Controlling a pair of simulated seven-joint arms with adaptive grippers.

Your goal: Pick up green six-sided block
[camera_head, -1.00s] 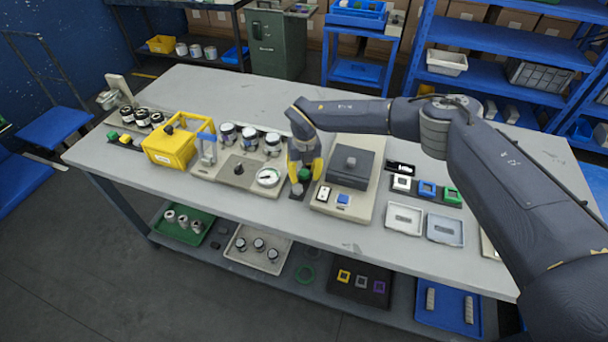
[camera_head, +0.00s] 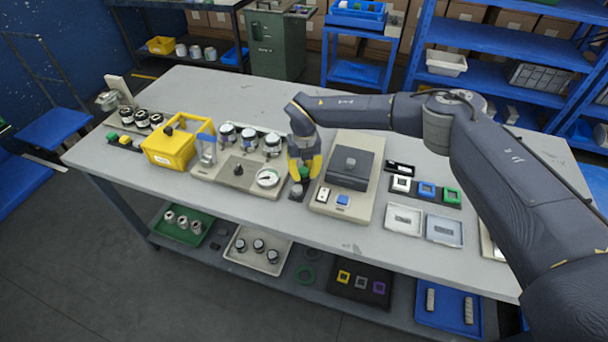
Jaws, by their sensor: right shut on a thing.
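The green six-sided block (camera_head: 305,173) is between the yellow fingers of my right gripper (camera_head: 304,178), which is shut on it. The fingers cover much of the block. They are low over the table, between the gauge panel and the machine with the dark box, at a small dark base. A small grey piece (camera_head: 297,191) shows just below the fingers; I cannot tell whether the block touches it. My left gripper is not in view.
The machine with a dark grey box (camera_head: 350,168) stands close right of the gripper. The gauge panel (camera_head: 225,173) with several jars is close left, with a yellow case (camera_head: 170,148) beyond it. Two shallow trays (camera_head: 404,219) lie at the right. The front table strip is clear.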

